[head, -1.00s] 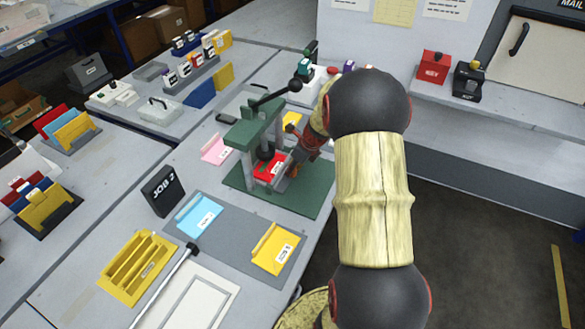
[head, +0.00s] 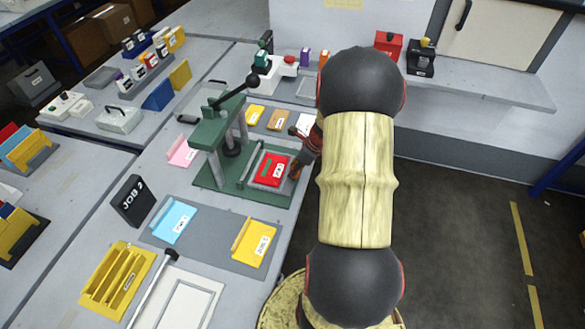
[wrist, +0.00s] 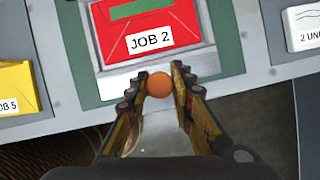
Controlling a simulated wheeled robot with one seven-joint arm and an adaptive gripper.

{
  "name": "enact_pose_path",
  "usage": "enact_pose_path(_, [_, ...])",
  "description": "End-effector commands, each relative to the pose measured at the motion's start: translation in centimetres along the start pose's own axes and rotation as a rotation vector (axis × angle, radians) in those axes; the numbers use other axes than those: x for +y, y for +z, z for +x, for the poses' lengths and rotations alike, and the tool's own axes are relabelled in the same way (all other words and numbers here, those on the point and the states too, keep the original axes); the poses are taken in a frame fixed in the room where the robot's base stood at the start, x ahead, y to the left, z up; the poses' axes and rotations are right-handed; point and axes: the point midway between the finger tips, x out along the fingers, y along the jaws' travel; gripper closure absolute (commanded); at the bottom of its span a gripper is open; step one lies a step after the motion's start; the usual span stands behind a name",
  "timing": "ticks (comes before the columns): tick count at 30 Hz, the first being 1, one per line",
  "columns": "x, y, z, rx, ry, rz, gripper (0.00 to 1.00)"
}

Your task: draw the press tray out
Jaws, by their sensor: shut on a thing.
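The green press (head: 208,135) stands on a green base plate near the table's right edge, its lever with a black ball raised. Its grey tray (wrist: 115,83) sticks out to the right, clear of the press head. A red JOB 2 folder (head: 272,170) with a green strip lies on the tray; it also shows in the wrist view (wrist: 152,22). My gripper (wrist: 159,88) is shut on the tray's orange knob (wrist: 159,84), at the tray's outer edge. In the head view my arm partly hides my gripper (head: 297,168).
A black JOB 2 sign (head: 133,201) stands left of the press. In front of it, a blue folder (head: 172,221) and a yellow folder (head: 254,240) lie on a grey mat. More folders lie behind the press. Open floor (head: 450,220) is at right.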

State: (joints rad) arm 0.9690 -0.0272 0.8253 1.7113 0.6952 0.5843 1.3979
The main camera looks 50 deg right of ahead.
Motion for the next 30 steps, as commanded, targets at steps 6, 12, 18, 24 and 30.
enact_pose_path(6, [-0.1, -0.2, 0.0, 0.003, -0.002, 0.001, 0.67])
enact_pose_path(12, [-0.1, -0.2, 0.0, 0.003, -0.001, 0.001, 0.58])
enact_pose_path(18, [0.0, -0.1, 0.0, 0.002, -0.001, 0.001, 0.58])
enact_pose_path(24, [-0.1, -0.1, -1.3, 0.000, -0.003, 0.002, 0.58])
enact_pose_path(30, [-0.2, -0.1, -5.2, 0.000, -0.006, 0.001, 0.58])
